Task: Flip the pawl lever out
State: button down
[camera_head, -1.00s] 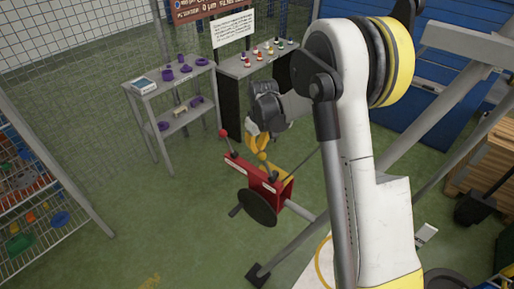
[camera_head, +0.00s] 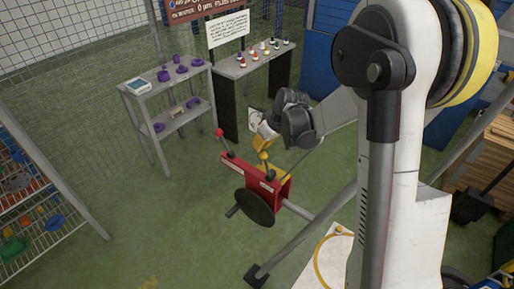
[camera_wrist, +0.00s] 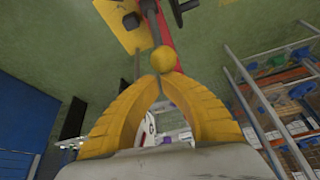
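A red box (camera_head: 262,181) with a dark disc (camera_head: 254,207) on its front carries two levers. One lever has a red knob (camera_head: 219,132) at the left; the other has a yellow knob (camera_head: 264,156). The labels are too small to read, so I cannot tell which is the pawl lever. My gripper (camera_head: 261,147) is just above and behind the yellow knob. In the wrist view the yellow finger tips (camera_wrist: 159,77) meet, with nothing visible between them. The yellow knob (camera_wrist: 164,59) is right at the tips; whether they touch is unclear.
A shelf with purple parts (camera_head: 183,69) and a table with several small coloured pieces (camera_head: 252,58) stand behind. A wire rack with coloured dishes (camera_head: 36,230) is at the left. The green floor between is clear. A grey beam runs at the right of the box.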

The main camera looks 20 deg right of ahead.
jog(key=s+d+t+y+b, duration=0.3)
jog(key=s+d+t+b, duration=0.1)
jog(key=s+b, duration=0.3)
jog(key=shift+s+d+r+t, duration=0.15)
jog(key=shift+s+d+t, duration=0.3)
jog(key=shift+d, duration=0.25)
jog(key=shift+s, duration=0.1)
